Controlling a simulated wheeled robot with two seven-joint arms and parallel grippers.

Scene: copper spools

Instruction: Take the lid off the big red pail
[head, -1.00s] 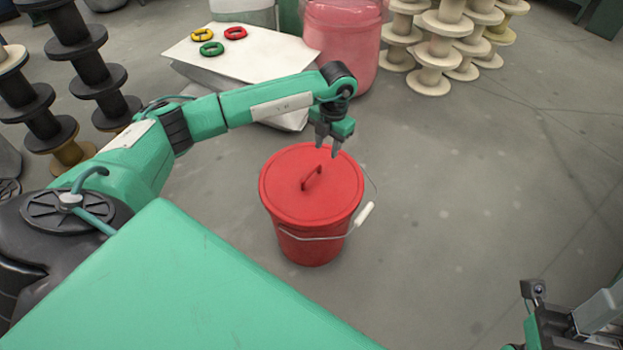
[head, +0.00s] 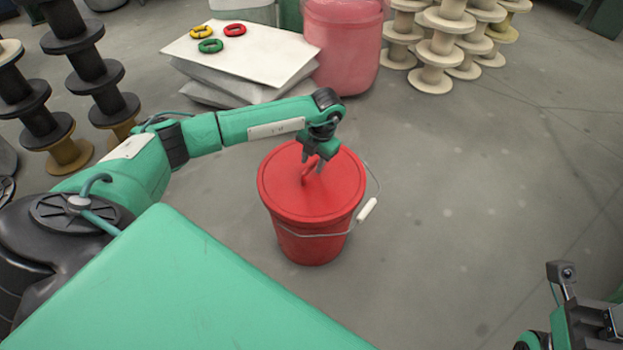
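The big red pail (head: 308,247) stands upright on the grey floor in the middle of the head view. Its red lid (head: 300,206) sits on top, with a small raised handle in the middle (head: 309,172). A wire bail with a white grip (head: 367,210) hangs at the pail's right side. My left gripper (head: 313,165) is over the lid, its two fingers apart and pointing down at the lid handle. Whether the fingers touch the handle I cannot tell. My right arm shows only in part at the bottom right corner, and its fingers are not visible.
White slabs (head: 262,62) with yellow, red and green rings lie behind the pail. A pink barrel (head: 343,50) stands beside them. Dark spools (head: 100,75) stand at the left, pale spools (head: 432,80) at the back right. The floor right of the pail is clear.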

